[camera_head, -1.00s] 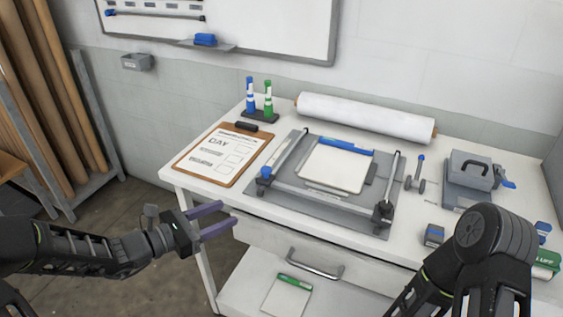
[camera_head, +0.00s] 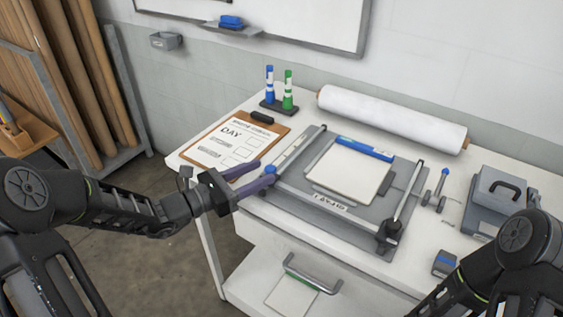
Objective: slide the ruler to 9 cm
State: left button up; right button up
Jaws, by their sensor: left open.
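A grey press or cutting board (camera_head: 345,228) lies on the white table, with a pale sheet pad (camera_head: 345,175) with a blue top edge on it. A narrow light strip (camera_head: 296,150), which looks like the ruler, runs along its left side; its scale marks are too small to read. A blue knob (camera_head: 270,170) sits at the strip's near end. My left gripper (camera_head: 265,173) is open, its purple fingers at the board's near left corner by the knob. I cannot tell whether they touch it. My right arm shows at the lower right, its gripper out of view.
A clipboard (camera_head: 232,143) lies left of the board. Blue and green markers (camera_head: 288,92) stand behind it, and a white roll (camera_head: 390,118) lies at the back. A grey handled box (camera_head: 500,190) and a small blue-grey block (camera_head: 445,263) are at right.

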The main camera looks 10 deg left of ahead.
pick_arm(q)
jog(key=p+x, duration=0.1)
jog(key=x, duration=0.6)
jog(key=shift+c, duration=0.4)
grip_shut()
jog(key=shift+a, duration=0.1)
dwell(0.8)
